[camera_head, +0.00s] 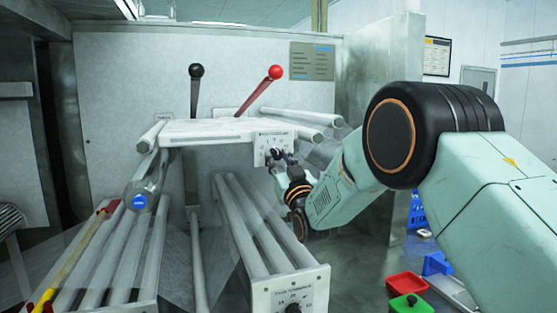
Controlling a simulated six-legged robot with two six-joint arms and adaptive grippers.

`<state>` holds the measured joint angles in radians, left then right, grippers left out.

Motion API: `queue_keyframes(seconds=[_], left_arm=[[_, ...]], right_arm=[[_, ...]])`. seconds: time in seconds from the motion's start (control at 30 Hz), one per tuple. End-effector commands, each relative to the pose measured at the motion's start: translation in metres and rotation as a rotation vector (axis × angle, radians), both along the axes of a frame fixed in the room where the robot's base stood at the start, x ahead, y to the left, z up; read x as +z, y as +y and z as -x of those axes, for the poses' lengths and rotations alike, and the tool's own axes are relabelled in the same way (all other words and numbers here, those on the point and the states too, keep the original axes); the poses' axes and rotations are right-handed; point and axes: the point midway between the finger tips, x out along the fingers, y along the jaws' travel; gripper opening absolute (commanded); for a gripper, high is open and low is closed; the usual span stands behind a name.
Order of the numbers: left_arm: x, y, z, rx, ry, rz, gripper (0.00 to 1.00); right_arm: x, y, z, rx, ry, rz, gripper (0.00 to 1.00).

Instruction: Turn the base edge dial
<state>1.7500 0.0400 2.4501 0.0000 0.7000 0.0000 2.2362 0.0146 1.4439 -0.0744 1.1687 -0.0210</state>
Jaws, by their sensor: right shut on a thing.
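A white plate with a dial scale (263,144) is on the front edge of the upper white frame, and a small dark dial (274,154) sits on it. My right gripper (282,159) reaches in from the right and is shut on this dial, partly hiding it. A second dark dial (292,308) is on a similar white plate (311,281) at the front of the lower rails, cut by the bottom edge, with no gripper near it. My left gripper is not in view.
A black-knobbed lever (196,72) and a red-knobbed lever (275,73) stand behind the upper frame. A clear bottle with a blue cap (138,202) lies on the left rails beside a yellow-handled tool (70,258). Red and green bins (406,284) are at lower right.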

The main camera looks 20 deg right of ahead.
Motion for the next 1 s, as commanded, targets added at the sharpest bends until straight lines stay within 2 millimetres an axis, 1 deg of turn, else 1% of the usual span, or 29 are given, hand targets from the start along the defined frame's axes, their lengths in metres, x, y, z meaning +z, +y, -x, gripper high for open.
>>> queue_keyframes(seconds=[0.03,0.17,0.3,0.5,0.63,0.9,0.93,1.0], left_arm=[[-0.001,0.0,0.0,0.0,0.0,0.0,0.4],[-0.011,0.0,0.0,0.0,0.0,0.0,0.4],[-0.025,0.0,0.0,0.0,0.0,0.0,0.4],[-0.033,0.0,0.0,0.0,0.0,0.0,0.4],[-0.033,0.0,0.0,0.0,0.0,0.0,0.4],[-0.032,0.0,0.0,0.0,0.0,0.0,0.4],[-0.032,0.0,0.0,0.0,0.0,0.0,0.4],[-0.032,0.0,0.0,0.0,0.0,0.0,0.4]], right_arm=[[0.003,0.0,0.0,0.001,-0.007,0.009,0.0],[0.002,-0.001,0.0,0.0,-0.012,0.088,0.0],[0.002,-0.003,0.0,-0.001,-0.019,0.246,0.0],[0.004,-0.002,0.0,0.0,-0.025,0.423,0.0],[0.006,-0.002,0.0,0.001,-0.027,0.462,0.0],[0.007,-0.002,0.0,0.001,-0.027,0.462,0.0],[0.007,-0.002,0.0,0.0,-0.027,0.462,0.32],[0.007,-0.002,0.0,0.001,-0.027,0.461,0.38]])
